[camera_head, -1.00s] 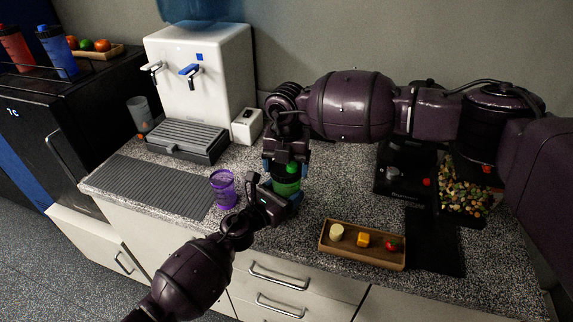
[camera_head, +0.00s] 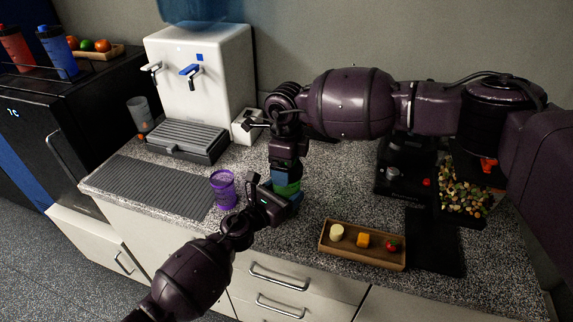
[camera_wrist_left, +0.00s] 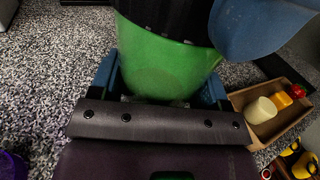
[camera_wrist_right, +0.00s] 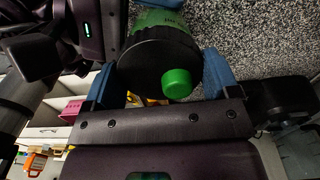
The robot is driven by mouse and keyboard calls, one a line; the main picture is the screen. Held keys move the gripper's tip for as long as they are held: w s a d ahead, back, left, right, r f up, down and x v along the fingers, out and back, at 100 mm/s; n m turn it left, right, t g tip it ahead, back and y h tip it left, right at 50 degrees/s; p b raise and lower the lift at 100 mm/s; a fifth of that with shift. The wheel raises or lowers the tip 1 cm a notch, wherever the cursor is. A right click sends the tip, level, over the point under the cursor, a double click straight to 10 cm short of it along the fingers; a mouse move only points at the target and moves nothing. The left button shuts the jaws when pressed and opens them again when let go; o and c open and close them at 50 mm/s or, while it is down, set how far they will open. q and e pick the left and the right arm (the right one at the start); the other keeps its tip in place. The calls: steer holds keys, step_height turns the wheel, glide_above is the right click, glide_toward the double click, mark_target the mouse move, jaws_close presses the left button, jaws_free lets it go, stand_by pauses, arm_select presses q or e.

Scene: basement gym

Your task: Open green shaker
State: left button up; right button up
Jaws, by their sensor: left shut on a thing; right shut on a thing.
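The green shaker (camera_head: 287,188) stands on the speckled counter between my two grippers, mostly hidden by them in the head view. In the left wrist view its green body (camera_wrist_left: 165,62) sits between the blue fingers of my left gripper (camera_head: 284,203), which is shut on it. In the right wrist view its black lid (camera_wrist_right: 150,62) with a green cap (camera_wrist_right: 177,83) lies between the blue fingers of my right gripper (camera_wrist_right: 160,78). That gripper is shut on the lid from above. The lid appears to be on the body; I cannot see any gap.
A purple shaker (camera_head: 223,190) stands just left of my left gripper. A wooden tray (camera_head: 345,256) with small food pieces lies to the right. A white water dispenser (camera_head: 225,75), a white box, a grey cup (camera_head: 139,112) and a ribbed dark mat (camera_head: 150,186) are further left.

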steer(key=n, duration=1.3)
steer(key=shift+r, duration=0.55)
steer(key=shift+r, duration=0.6)
steer(key=shift+r, duration=0.15)
steer(key=shift+r, duration=1.85)
arm_select(q)
steer(key=o, duration=1.8)
